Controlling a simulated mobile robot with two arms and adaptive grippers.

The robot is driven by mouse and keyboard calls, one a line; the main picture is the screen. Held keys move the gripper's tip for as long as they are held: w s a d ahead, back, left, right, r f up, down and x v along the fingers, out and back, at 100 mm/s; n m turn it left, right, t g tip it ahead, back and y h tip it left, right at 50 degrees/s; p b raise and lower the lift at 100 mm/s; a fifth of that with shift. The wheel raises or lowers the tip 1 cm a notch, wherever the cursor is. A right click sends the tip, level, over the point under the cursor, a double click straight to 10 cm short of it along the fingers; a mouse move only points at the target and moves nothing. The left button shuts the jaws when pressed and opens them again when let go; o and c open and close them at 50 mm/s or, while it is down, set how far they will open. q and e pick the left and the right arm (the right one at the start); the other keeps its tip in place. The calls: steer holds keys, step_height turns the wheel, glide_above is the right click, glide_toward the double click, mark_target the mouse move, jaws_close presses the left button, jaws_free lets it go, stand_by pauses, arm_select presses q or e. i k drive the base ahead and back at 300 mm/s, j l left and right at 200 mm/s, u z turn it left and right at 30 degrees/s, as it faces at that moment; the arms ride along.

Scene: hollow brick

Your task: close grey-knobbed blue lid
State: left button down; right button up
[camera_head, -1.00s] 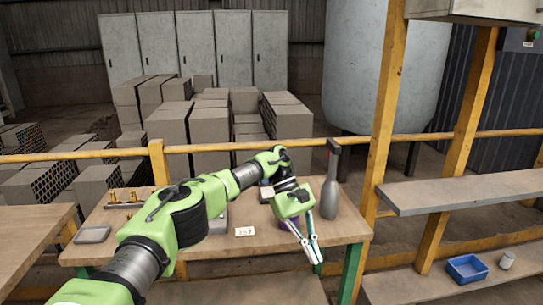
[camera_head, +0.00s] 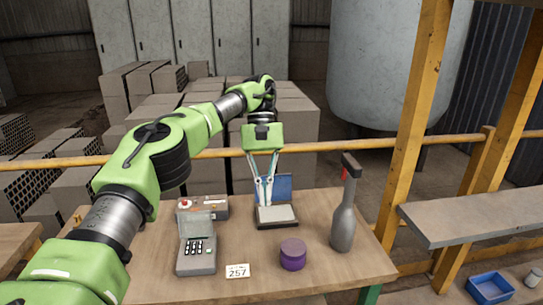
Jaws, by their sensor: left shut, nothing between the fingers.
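A small box with a light grey inside or top (camera_head: 277,214) and a dark base stands on the wooden table, towards the back. Its blue lid (camera_head: 283,187) stands raised at the back of the box. I cannot make out a grey knob; the fingers cover part of the lid. My left gripper (camera_head: 267,202) points down with its fingertips together and empty, in front of the lid and over the box's back left part. I cannot tell whether the tips touch the lid. My right gripper is not in view.
On the table (camera_head: 320,268) stand a grey keypad device (camera_head: 196,259) with a raised clear cover, a button box (camera_head: 211,207), a "257" card (camera_head: 237,271), a purple round container (camera_head: 293,255) and a tall grey bottle-shaped thing (camera_head: 344,222). A yellow rail (camera_head: 330,146) runs behind.

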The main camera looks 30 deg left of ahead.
mark_target(282, 186)
steer(key=i+j, duration=0.85)
steer(key=i, duration=0.2)
